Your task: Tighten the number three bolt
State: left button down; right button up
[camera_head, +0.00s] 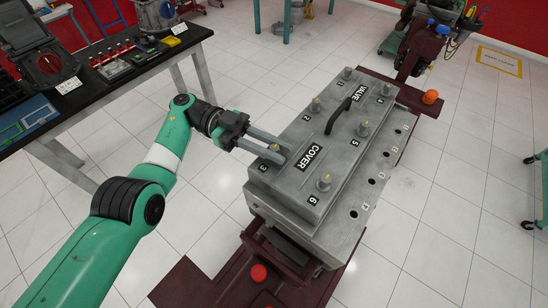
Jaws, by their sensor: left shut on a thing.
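The grey valve cover (299,188) sits on the engine block, with its black handle in the middle and several bolts standing on it beside numbers. The number three bolt (274,148) is at the cover's near left, above the label 3. My left gripper (278,152) reaches in from the left, its two long grey fingers shut around this bolt. The fingers partly hide the bolt. The number two bolt (315,104) and the number six bolt (323,183) stand free on the cover. My right gripper is not in view.
A dark red stand (190,284) with orange-red knobs carries the engine. A black-topped workbench (100,90) with tools and bins is at the left, beside my left arm. White tiled floor lies open to the right. A green-framed cart edge (541,157) shows at far right.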

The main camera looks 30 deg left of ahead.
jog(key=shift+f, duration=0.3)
pick_arm(q)
jog(key=c, duration=0.7)
grip_release()
jog(key=shift+c, duration=0.2)
